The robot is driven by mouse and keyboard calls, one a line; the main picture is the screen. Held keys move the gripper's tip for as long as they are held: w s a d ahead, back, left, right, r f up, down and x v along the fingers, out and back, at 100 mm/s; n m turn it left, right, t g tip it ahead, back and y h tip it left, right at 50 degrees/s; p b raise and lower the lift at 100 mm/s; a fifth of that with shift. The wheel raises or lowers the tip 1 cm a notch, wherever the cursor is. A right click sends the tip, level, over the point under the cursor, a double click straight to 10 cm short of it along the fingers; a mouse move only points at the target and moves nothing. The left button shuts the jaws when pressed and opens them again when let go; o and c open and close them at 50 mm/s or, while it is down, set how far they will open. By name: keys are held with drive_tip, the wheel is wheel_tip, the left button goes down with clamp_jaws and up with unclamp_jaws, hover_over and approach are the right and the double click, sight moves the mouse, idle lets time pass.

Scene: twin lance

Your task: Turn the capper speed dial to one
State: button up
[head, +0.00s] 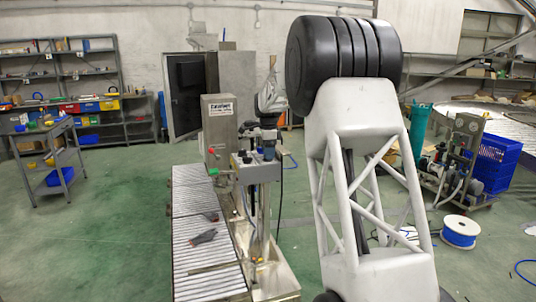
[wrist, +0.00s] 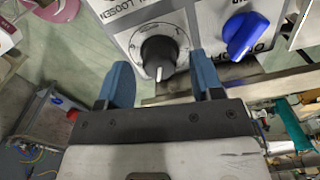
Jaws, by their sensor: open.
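The black round dial (wrist: 158,55) sits on a light control panel (wrist: 190,20) in the wrist view, with scale marks around it. Its white pointer line points toward the bottom of the picture. My gripper (wrist: 159,66) is open, with one blue finger on each side of the dial. I cannot tell whether either finger touches it. In the head view, the capper (head: 257,172) stands beside the conveyor with my gripper (head: 267,143) at its top. The dial cannot be made out there.
A blue knob (wrist: 243,36) is on the panel right of the dial, close to the right finger. Panel lettering reading "LOOSEN" is near the top. A grey box (head: 217,125) stands behind the capper, and a roller conveyor (head: 195,205) runs along its left.

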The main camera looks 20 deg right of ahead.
drive_tip(key=shift+f, duration=0.45)
drive_tip(key=c, duration=0.9)
drive_tip(key=shift+n, duration=0.3)
